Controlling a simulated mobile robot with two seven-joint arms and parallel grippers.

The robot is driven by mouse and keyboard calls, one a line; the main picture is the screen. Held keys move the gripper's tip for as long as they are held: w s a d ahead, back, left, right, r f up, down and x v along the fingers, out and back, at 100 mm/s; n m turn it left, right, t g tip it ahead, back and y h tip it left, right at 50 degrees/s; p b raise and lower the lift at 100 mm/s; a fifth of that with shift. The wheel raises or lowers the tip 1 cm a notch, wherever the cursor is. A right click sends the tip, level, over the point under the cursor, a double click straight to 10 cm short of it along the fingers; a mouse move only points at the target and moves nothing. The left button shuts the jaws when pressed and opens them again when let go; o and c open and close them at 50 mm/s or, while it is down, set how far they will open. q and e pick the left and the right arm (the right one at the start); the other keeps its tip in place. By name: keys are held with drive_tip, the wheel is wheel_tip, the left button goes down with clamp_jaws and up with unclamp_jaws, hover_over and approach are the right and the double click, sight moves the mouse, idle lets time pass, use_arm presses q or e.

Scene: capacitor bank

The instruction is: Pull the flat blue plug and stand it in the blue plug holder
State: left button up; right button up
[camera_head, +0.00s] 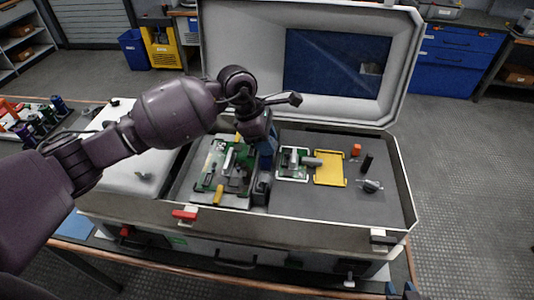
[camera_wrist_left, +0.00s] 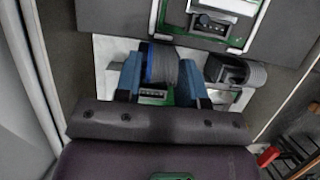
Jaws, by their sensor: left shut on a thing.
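My left gripper (camera_head: 266,160) reaches down over the open case, at the right edge of the green circuit board. In the left wrist view, its two blue fingers (camera_wrist_left: 160,82) are shut on the flat blue plug (camera_wrist_left: 148,62), which shows a blue edge and a dark ribbed side. In the head view the gripper hides the plug. A dark, hollow holder (camera_wrist_left: 233,72) is just right of the fingers; I cannot tell whether it is the blue plug holder. My right gripper (camera_head: 402,291) shows at the bottom edge, its fingers apart and empty.
The green board (camera_head: 209,180) lies left of the gripper. The raised lid (camera_head: 270,55) rises behind.

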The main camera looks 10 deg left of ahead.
use_arm(q)
drive_tip(key=shift+f+b, duration=0.5)
drive_tip(key=shift+f, duration=0.15)
idle(0.3)
